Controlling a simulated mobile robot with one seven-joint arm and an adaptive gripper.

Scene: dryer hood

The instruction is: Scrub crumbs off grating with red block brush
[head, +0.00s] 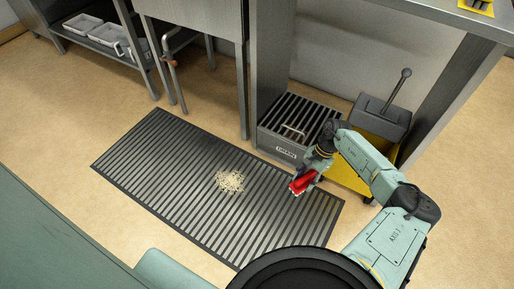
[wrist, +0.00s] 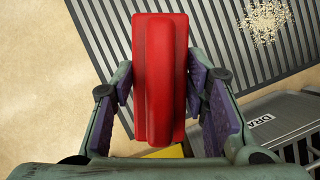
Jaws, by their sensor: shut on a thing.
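The red block brush (wrist: 160,75) is held between the two fingers of my gripper (wrist: 162,105) in the wrist view. In the head view the red brush (head: 302,182) shows at the end of my gripper (head: 308,176), over the right end of the floor grating (head: 150,160). Its bristles are hidden. A pale heap of crumbs (head: 230,182) lies on the grating, left of my gripper and apart from the brush. The crumbs also show at the upper right of the wrist view (wrist: 264,20), on the slats (wrist: 200,30).
A grey slatted drain box (head: 285,153) with a handle stands behind the grating, close to my gripper. A yellow cart (head: 345,176) with a grey lever box (head: 382,120) stands at right. Metal cabinet legs (head: 243,100) rise behind. Tan floor (head: 60,130) at left is clear.

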